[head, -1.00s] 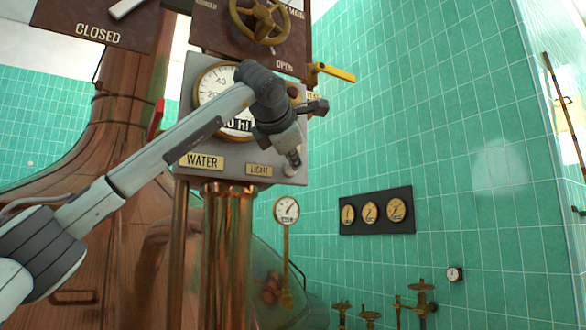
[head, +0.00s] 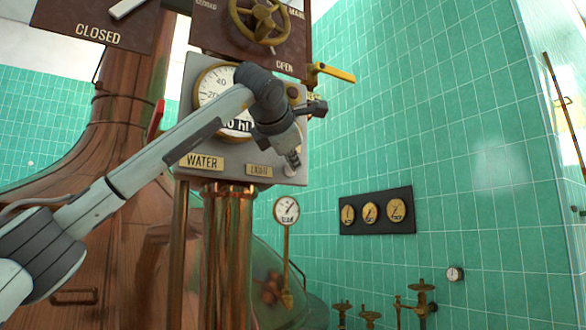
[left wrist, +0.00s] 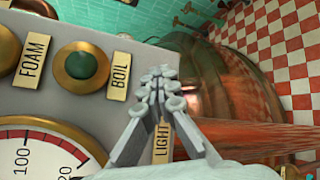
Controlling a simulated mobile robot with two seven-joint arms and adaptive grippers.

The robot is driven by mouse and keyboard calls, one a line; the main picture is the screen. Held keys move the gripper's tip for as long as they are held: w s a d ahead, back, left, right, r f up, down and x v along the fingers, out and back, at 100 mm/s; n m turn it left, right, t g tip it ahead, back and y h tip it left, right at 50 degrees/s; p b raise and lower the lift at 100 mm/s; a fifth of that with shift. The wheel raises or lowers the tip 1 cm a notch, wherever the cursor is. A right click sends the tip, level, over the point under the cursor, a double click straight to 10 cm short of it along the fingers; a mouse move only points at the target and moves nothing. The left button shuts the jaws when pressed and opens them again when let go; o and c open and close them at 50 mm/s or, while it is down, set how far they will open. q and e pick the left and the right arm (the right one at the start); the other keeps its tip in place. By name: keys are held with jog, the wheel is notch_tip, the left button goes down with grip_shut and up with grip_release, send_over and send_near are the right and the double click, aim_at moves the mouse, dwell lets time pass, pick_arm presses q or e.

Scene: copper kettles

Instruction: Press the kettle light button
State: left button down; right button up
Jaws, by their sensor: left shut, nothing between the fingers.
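The grey control panel (head: 235,168) stands in front of the copper kettle (head: 130,190). Its LIGHT label (head: 259,170) is at the lower right, and it also shows in the left wrist view (left wrist: 162,143). I cannot see the light button; my left gripper covers the area around that label. My left gripper (head: 292,160) is at the panel's lower right and is shut and empty. In the left wrist view its closed fingertips (left wrist: 160,76) are in front of the panel's edge. I cannot tell whether they touch anything. My right gripper is not in view.
A green button (left wrist: 82,66) with a brass ring sits beside the BOIL label (left wrist: 119,76). A large dial (head: 217,86) and the WATER label (head: 201,162) are on the panel. A yellow lever (head: 334,72) sticks out at the upper right. Room is free right of the panel.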

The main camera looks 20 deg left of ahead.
pick_arm(q)
jog(key=shift+w+a, duration=0.15)
jog(key=shift+a, duration=0.15)
jog(key=shift+d+f, duration=0.1)
jog(key=shift+f, duration=0.1)
dwell(0.4)
jog(key=s+d+b, duration=0.2)
jog(key=s+d, duration=0.1)
jog(key=d, duration=0.2)
jog(key=shift+s, duration=0.4)
